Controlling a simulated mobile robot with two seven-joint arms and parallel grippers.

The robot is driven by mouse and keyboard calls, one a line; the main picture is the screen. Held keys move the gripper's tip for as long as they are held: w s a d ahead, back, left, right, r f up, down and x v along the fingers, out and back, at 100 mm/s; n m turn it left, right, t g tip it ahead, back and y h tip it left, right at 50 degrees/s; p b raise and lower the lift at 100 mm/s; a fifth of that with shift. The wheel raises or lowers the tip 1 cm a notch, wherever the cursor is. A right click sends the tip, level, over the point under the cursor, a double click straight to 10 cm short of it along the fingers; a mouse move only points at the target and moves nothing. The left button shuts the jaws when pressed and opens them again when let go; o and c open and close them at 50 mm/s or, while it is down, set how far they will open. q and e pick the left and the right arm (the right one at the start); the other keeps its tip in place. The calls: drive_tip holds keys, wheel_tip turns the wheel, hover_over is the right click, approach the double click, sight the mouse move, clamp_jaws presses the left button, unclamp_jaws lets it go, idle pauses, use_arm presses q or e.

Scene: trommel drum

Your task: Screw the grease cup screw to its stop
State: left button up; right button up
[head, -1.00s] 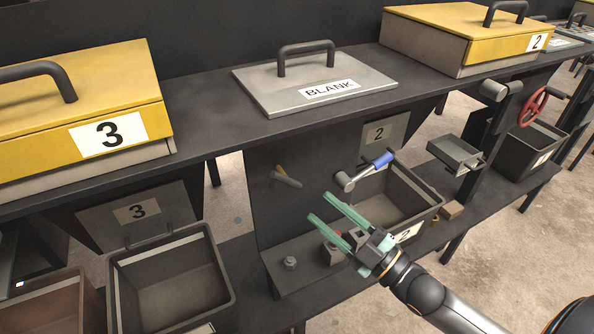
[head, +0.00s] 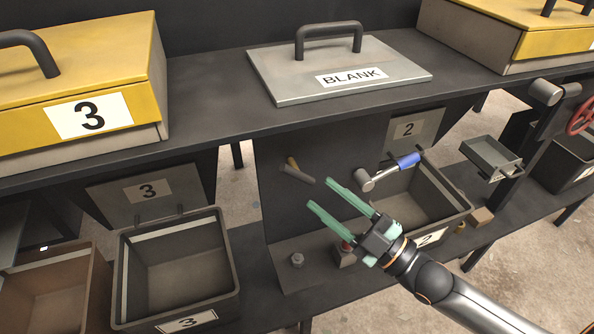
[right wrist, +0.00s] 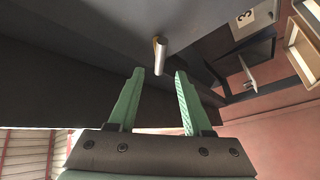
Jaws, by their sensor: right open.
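A short grey cylinder with a brass-coloured part (head: 298,172) sticks out from the dark upright panel under the BLANK plate; I take it to be the grease cup screw. In the right wrist view the cylinder (right wrist: 161,56) lies just beyond the fingertips, roughly between their lines. My right gripper (head: 320,193) is open, its green fingers apart and empty, just below and right of the cylinder in the head view. In the right wrist view the gripper (right wrist: 160,73) shows a gap around no object. My left gripper is not in view.
A crank with a blue handle (head: 406,161) sits right of the cylinder, above a grey bin (head: 455,200). A small nut-like piece (head: 297,260) and a red-topped block (head: 344,256) are on the lower shelf. The bench edge (head: 250,130) overhangs above.

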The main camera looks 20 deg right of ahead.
sight(301, 177)
drive_tip(key=p+x, duration=0.1)
drive_tip(key=x, duration=0.6)
drive_tip(key=shift+w+a+r, duration=0.1)
drive_tip(key=shift+w+a, duration=0.1)
drive_tip(key=shift+w, duration=0.05)
clamp_jaws()
idle(0.4)
